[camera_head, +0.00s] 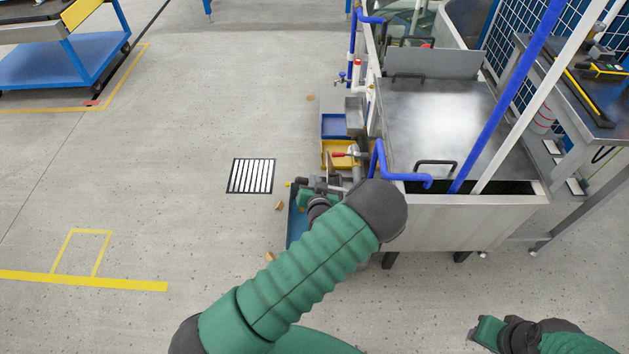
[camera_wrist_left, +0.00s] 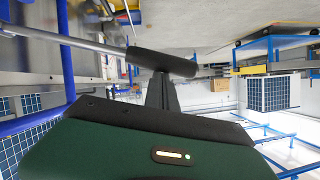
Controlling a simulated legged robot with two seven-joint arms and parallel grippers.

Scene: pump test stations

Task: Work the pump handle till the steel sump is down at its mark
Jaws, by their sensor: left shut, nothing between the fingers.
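The steel sump (camera_head: 450,222) is a metal tank at the right in the head view, with a grey lid over much of its top. Its liquid level and mark cannot be made out. The pump handle's dark grip (camera_wrist_left: 163,63), on a pale steel rod, crosses in front of my left gripper (camera_wrist_left: 162,92) in the wrist view. My left gripper's fingers are shut with nothing between them, close to the grip; whether they touch it I cannot tell. In the head view my left gripper (camera_head: 322,188) is at the sump's left side, partly hidden by my arm. My right gripper (camera_head: 487,333) is low at the right, finger gap unclear.
Blue pipes (camera_head: 378,160) and a valve with a red lever (camera_head: 343,154) stand by the sump's left side. Yellow (camera_head: 335,148) and blue (camera_head: 334,125) bins lie beside it. A workbench (camera_head: 572,95) is at the right. The floor left of a striped mat (camera_head: 251,176) is clear.

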